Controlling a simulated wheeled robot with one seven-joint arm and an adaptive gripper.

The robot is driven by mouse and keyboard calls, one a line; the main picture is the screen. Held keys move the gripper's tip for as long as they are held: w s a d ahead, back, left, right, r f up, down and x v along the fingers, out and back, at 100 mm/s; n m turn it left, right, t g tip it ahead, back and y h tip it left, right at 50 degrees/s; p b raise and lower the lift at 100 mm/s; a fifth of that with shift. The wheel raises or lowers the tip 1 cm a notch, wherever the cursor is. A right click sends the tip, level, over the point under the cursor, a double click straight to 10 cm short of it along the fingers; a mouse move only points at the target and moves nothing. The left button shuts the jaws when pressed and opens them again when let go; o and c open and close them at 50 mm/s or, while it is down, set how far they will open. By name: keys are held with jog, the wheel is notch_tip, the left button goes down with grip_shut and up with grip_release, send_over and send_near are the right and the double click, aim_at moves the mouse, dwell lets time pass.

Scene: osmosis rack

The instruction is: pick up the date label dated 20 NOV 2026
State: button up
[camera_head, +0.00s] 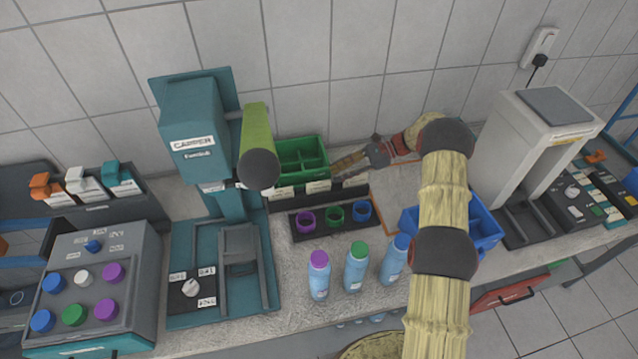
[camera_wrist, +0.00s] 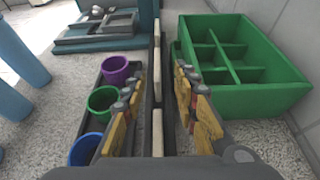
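Several white date labels (camera_wrist: 157,75) stand in a row in a dark narrow rail, seen edge-on in the wrist view. In the head view, labels (camera_head: 318,187) stand in front of the green box; their print is too small to read, so I cannot tell which is dated 20 NOV 2026. My gripper (camera_wrist: 158,88) is open, with its yellow-padded fingers apart on either side of the rail. In the head view my gripper (camera_head: 350,163) is at the right end of the label row and hides part of it. It holds nothing visible.
A green divided box (camera_wrist: 245,65) stands close beside the right finger. A dark tray with purple, green (camera_wrist: 103,100) and blue caps lies on the left. Capped bottles (camera_head: 356,266) stand in front, and the teal capper (camera_head: 193,120) is at left. A blue bin (camera_head: 483,225) is partly behind my arm.

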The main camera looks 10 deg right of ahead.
aim_at(319, 187)
jog(key=x, duration=0.7)
jog(key=shift+s+a+f, duration=0.1)
jog(key=shift+s+a, duration=0.1)
jog(key=shift+c, duration=0.3)
grip_shut()
